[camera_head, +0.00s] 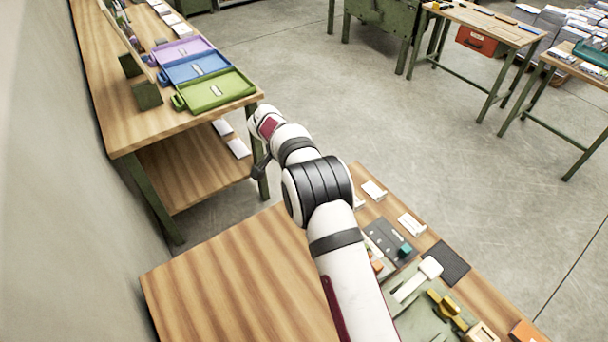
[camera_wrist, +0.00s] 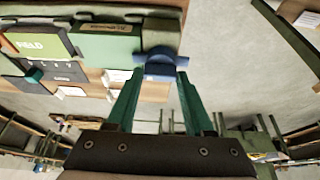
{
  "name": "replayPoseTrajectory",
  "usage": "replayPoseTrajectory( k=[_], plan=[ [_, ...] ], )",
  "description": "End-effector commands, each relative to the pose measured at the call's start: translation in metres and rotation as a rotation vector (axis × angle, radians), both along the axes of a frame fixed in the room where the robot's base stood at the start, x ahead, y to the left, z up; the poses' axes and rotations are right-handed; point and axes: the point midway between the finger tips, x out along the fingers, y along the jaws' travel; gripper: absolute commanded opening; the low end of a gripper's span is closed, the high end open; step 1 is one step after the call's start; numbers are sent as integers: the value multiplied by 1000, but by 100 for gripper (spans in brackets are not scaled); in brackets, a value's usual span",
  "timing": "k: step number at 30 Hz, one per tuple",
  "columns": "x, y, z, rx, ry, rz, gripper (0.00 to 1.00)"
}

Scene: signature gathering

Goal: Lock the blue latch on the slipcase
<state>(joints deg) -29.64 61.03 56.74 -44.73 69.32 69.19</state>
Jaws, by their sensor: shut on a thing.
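In the wrist view the blue latch (camera_wrist: 160,67) sits at the right end of a green case (camera_wrist: 112,43), which looks like the slipcase and has a small label along its edge. My gripper (camera_wrist: 160,76) has its teal fingers on either side of the latch, shut on it. Whether the latch is locked cannot be told. In the head view my white arm reaches toward the shelf bench at the upper left; its wrist hides the fingertips, and I cannot make out the latch there.
The wooden bench (camera_head: 122,132) holds purple, blue and green trays (camera_head: 216,91). The near table (camera_head: 225,285) is bare at left and carries a dark mat (camera_head: 447,263), a white-handled tool (camera_head: 418,279) and small blocks at right. Open concrete floor lies beyond.

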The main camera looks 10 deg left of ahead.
Motion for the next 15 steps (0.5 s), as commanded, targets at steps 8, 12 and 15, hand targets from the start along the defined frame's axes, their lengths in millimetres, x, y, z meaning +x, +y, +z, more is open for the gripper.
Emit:
replayPoseTrajectory(
  k=[8, 12, 15],
  plan=[
    [-1, 0, 0, 2, 1, -1, 60],
    [0, 0, 0, 1, 0, -1, 82],
    [0, 0, 0, 1, 1, 0, 82]
  ],
)
